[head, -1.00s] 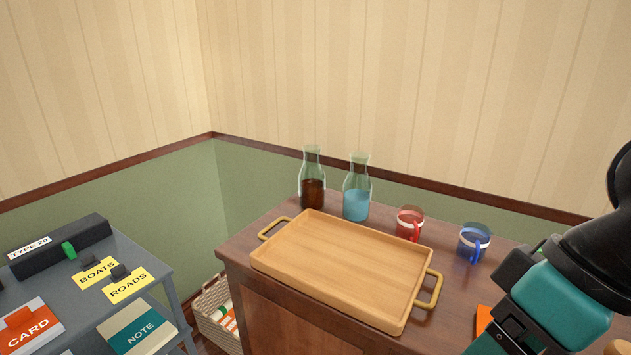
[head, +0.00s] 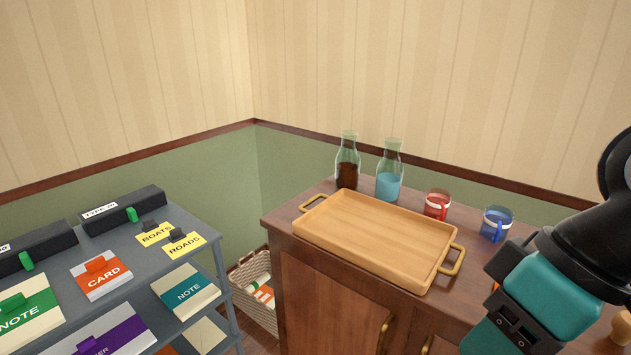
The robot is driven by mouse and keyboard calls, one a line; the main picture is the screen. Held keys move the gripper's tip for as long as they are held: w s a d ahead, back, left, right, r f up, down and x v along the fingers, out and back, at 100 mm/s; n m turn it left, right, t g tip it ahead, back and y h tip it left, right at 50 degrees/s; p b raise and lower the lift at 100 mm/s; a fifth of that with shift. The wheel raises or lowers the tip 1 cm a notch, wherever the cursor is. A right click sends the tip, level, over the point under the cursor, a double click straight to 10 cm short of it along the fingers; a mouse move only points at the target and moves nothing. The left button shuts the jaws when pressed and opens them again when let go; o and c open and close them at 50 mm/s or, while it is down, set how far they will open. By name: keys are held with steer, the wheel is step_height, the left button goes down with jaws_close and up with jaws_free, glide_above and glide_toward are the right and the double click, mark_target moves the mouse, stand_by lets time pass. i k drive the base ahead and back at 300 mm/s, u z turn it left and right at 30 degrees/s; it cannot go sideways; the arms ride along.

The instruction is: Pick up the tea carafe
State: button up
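Two glass carafes stand upright at the back left of the wooden cabinet top. The left one, with dark brown liquid like tea (head: 347,172), stands behind the tray's left end. The other carafe (head: 389,184) holds light blue liquid and stands just to its right. My arm shows at the lower right, in front of the cabinet's right part and well away from the carafes. My gripper's fingertips are not visible, so what it holds cannot be seen.
An empty wooden tray (head: 372,240) with brass handles lies in front of the carafes. A red mug (head: 437,206) and a blue mug (head: 496,224) stand to the right. A grey shelf (head: 209,250) with cards is at left. A basket (head: 255,290) sits between.

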mark_target(348, 160)
steer(key=u, duration=0.4)
steer(key=k, duration=1.05)
steer(key=u, duration=1.05)
steer(key=i, duration=1.9)
steer(key=z, duration=1.1)
steer(key=i, duration=0.85)
steer(key=z, duration=0.9)
